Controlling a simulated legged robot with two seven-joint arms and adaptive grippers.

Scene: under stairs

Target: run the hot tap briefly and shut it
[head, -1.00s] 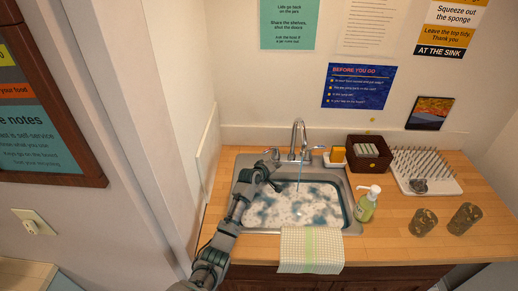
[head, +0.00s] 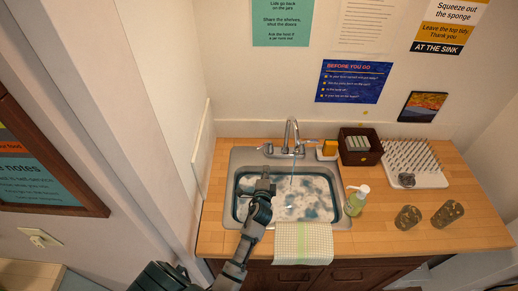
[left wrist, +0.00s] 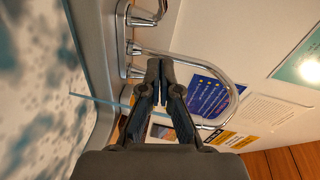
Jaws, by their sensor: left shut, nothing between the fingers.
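The chrome tap (head: 291,133) stands behind the sink, with a left handle (head: 268,149) and a right handle (head: 312,143). A thin stream of water (head: 292,180) falls from its spout into the foamy basin. No hot marking is readable. My left gripper (head: 265,175) is over the left part of the basin, shut and empty, in front of the left handle and apart from it. In the left wrist view my left gripper (left wrist: 160,66) points towards the tap base, the left handle (left wrist: 145,17) is at the top, and the stream (left wrist: 95,100) shows at left. My right gripper is not in view.
A soap bottle (head: 356,201) stands right of the sink (head: 240,158). A towel (head: 303,243) hangs over its front edge. A sponge (head: 328,147), a dark box (head: 359,147), a drying rack (head: 413,163) and two tumblers (head: 447,214) occupy the counter.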

